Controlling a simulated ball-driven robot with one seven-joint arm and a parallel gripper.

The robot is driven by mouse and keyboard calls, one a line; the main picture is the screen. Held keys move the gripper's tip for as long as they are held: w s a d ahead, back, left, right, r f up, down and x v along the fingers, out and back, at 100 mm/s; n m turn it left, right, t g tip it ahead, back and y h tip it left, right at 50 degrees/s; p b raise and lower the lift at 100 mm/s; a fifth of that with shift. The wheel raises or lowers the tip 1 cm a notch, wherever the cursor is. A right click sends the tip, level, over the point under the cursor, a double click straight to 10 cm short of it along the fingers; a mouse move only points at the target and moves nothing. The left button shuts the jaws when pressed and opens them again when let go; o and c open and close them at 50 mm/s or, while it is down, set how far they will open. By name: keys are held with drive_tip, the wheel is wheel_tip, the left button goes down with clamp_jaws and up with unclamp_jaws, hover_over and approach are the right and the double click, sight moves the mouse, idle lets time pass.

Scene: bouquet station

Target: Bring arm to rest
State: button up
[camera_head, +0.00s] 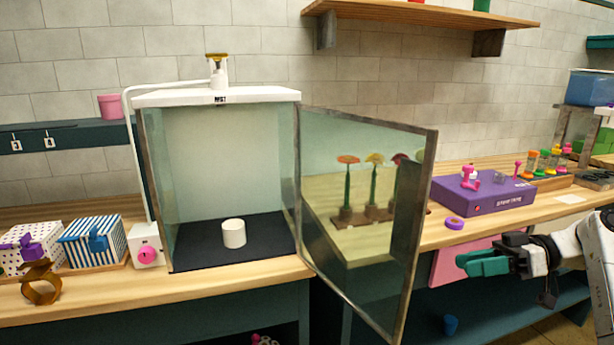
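My gripper (484,263), with green fingers and a black body, is at the lower right. It hangs in front of the workbench (90,305), by its front edge on the right side. The fingers point left, towards the open glass door (365,220), and are apart from it. I see nothing held in them. The fingers are seen nearly side-on, so whether they are open or shut is unclear. My white arm comes in from the right edge, and most of it is out of view.
The door of the glass cabinet (215,97) swings out past the bench edge. A white cylinder (233,233) stands inside. A purple box (485,192) and purple ring (454,223) lie on the right bench. Patterned boxes (88,243) stand at left.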

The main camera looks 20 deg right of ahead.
drive_tip(key=s+a+f+m+g+h+p, duration=0.1)
drive_tip(key=s+a+f+m+h+p, duration=0.2)
drive_tip(key=a+f, duration=0.7)
drive_tip(key=s+a+f+m+g+h, duration=0.1)
drive_tip(key=s+a+f+m+h, duration=0.25)
drive_tip(key=a+f, duration=0.7)
drive_tip(key=s+f+m+g+h+p, duration=0.1)
drive_tip(key=s+f+m+h, duration=0.15)
drive_tip(key=s+f, duration=0.65)
drive_tip(key=s+d+r+h+p, duration=0.1)
drive_tip(key=s+d+r+h, duration=0.1)
drive_tip(key=s, duration=0.6)
drive_tip(key=s+d+r+m+g+h+p, duration=0.1)
drive_tip(key=s+h, duration=0.3)
drive_tip(key=s, duration=0.4)
drive_tip(key=shift+s+d+r, duration=0.25)
drive_tip(key=shift+d+r, duration=0.15)
drive_tip(key=shift+d, duration=0.35)
drive_tip(key=shift+a, duration=0.1)
